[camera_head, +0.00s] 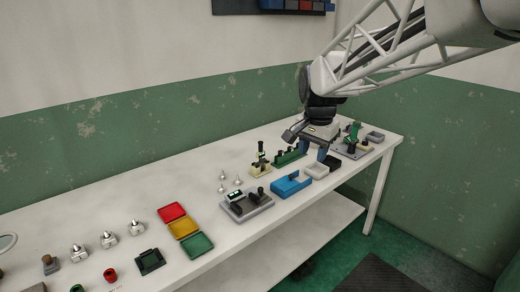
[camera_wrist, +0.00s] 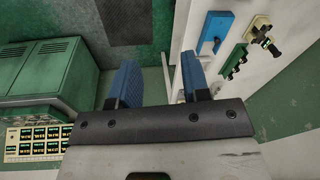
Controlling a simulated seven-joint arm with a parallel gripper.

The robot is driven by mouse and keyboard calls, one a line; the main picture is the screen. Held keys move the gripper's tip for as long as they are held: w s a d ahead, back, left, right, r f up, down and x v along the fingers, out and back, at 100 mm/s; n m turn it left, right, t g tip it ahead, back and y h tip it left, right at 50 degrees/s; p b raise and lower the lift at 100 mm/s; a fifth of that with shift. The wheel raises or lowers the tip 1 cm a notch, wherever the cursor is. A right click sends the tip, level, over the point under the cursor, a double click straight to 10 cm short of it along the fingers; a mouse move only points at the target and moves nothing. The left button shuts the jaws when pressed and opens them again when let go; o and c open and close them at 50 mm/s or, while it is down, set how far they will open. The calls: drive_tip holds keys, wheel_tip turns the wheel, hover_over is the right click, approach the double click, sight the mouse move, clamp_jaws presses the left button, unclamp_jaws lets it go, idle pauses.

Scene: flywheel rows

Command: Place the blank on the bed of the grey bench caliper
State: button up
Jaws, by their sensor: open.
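The grey bench caliper (camera_head: 262,209) stands mid-table in the head view, a grey base with a small display and dark parts on top. I cannot tell whether anything lies on its bed. Three small silvery pointed pieces (camera_head: 238,181) stand just behind it; I cannot tell which thing is the blank. My gripper (camera_head: 316,148) is above the right part of the table, to the right of the caliper. In the wrist view its two blue fingers (camera_wrist: 160,82) are apart with nothing between them. The caliper does not show in the wrist view.
A blue fixture (camera_head: 291,186), green rack (camera_head: 289,158) and cream stand (camera_head: 261,170) lie between caliper and gripper. Small trays (camera_head: 316,171) sit near the gripper. Red, yellow and green trays (camera_head: 198,244) are left of the caliper. The table's back left is clear.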

drive_tip(key=w+a+f+m, duration=0.2)
drive_tip(key=w+a+f, duration=0.2)
drive_tip(key=w+a, duration=0.55)
drive_tip(key=w+a+f+m, duration=0.3)
drive_tip(key=w+a, duration=0.3)
drive_tip(key=w, duration=0.6)
drive_tip(key=w+a+f+m, duration=0.1)
drive_tip(key=w+a+f, duration=0.3)
drive_tip(key=a+f, duration=0.1)
drive_tip(key=w+a+f+m+g, duration=0.1)
drive_tip(key=w+a+f+m, duration=0.1)
drive_tip(key=w+a+f, duration=0.3)
drive_tip(key=w+a+f+m, duration=0.1)
drive_tip(key=w+a+f, duration=0.3)
drive_tip(key=a+f, duration=0.2)
drive_tip(key=shift+w+a+f+m+g, duration=0.15)
drive_tip(key=shift+w+a, duration=0.05)
drive_tip(key=shift+a, duration=0.3)
drive_tip(key=shift+w+a+f+m+g, duration=0.1)
drive_tip(key=shift+w+a+m+g, duration=0.05)
drive_tip(key=shift+a, duration=0.3)
drive_tip(key=shift+f, duration=1.3)
drive_tip(key=shift+a+f, duration=0.1)
drive_tip(key=shift+f, duration=2.5)
